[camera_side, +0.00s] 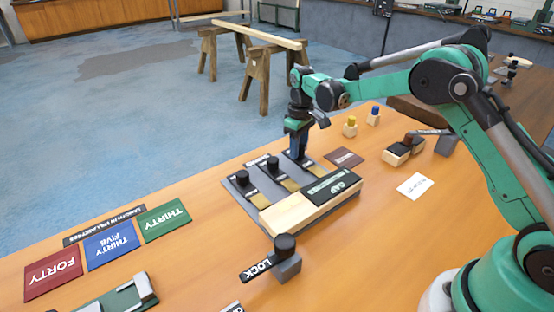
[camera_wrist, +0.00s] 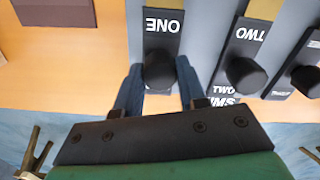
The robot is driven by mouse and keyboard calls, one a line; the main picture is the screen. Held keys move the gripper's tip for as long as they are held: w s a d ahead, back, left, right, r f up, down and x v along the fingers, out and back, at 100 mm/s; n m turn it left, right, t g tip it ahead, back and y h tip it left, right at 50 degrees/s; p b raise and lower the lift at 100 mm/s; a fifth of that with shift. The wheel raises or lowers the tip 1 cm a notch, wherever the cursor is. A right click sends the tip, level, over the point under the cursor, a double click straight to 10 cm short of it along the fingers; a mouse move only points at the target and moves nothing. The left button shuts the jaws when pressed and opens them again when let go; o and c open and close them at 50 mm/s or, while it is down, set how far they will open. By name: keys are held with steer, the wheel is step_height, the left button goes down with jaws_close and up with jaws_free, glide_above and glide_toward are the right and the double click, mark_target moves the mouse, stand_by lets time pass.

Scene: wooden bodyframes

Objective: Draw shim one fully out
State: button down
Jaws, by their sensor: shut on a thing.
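Shim one is a black tab marked ONE (camera_wrist: 163,25) with a round black knob and a brass-coloured strip beyond it. My gripper (camera_wrist: 160,80) has its two blue fingers on either side of that knob, shut on it. In the side view my gripper (camera_side: 299,150) points down at the far shim of the row and hides its knob. Shim two (camera_wrist: 245,50) lies beside it, and a third shim (camera_wrist: 305,75) is partly cut off. The strips run toward the wooden block marked GAP (camera_side: 330,186); their far ends are hidden in the wrist view.
The shims lie on a grey plate (camera_side: 228,186). A LOCK lever with a black knob (camera_side: 285,245) stands in front. Red, blue and green mats (camera_side: 164,219) lie at left. A brown plate (camera_side: 344,158), a white card (camera_side: 415,186) and small blocks (camera_side: 350,128) lie at right.

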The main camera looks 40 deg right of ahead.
steer(key=c, duration=0.5)
jaws_free()
steer(key=shift+w, duration=0.1)
steer(key=shift+r, duration=2.8)
steer(key=shift+r, duration=0.1)
steer(key=s+a+r+t, duration=0.2)
steer(key=s+r, duration=0.2)
steer(key=r, duration=0.2)
steer(key=s+a+m+t, duration=0.1)
steer(key=s+a+t, duration=0.1)
steer(key=s, duration=0.5)
steer(key=s+a+m+t, duration=0.1)
steer(key=s+m+t, duration=0.1)
steer(key=s, duration=0.5)
steer(key=shift+s+a+t, duration=0.35)
steer(key=shift+a+t, duration=0.05)
steer(key=shift+t, duration=0.2)
